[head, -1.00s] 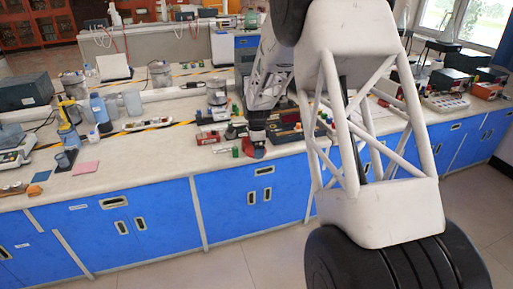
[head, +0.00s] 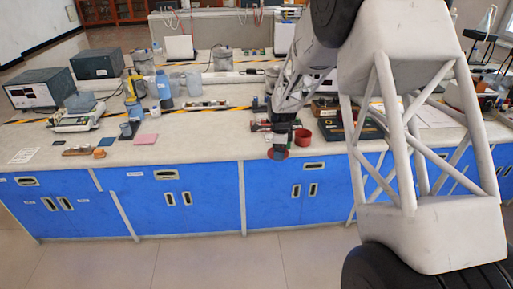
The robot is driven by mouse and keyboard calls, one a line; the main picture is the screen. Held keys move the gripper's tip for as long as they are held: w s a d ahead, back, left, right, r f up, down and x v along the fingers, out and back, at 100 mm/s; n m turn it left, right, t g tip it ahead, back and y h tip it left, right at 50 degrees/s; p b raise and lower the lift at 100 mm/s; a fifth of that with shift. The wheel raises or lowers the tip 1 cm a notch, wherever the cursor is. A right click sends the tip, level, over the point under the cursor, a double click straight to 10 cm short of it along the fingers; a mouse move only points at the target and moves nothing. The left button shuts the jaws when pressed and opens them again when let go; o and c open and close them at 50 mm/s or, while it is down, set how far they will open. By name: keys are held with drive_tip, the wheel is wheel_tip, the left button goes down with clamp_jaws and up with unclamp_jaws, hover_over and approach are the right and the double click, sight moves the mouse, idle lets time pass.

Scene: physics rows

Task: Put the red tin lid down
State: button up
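My gripper (head: 279,149) points down at the front edge of the counter, right of the picture's middle. The red tin lid (head: 278,155) shows as a small red disc at its fingertips, and the gripper appears shut on it. The lid is at or just above the counter's front edge; I cannot tell whether it touches the top. A red open tin (head: 302,137) stands on the counter just right of and behind the gripper.
Dark and red devices (head: 330,112) crowd the counter behind and right of the gripper. A pink pad (head: 146,139) lies to the left. The pale counter top (head: 215,147) between pad and gripper is clear. Bottles and jugs (head: 165,90) stand farther back left.

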drive_tip(key=s+a+f, duration=0.1)
drive_tip(key=a, duration=0.5)
drive_tip(key=shift+f, duration=0.25)
hover_over(256, 146)
drive_tip(key=shift+s+f, duration=0.1)
drive_tip(key=shift+f, duration=0.65)
idle(0.4)
drive_tip(key=shift+f, duration=1.75)
drive_tip(key=shift+f, duration=0.1)
drive_tip(key=o, duration=0.5)
drive_tip(key=shift+o, duration=0.2)
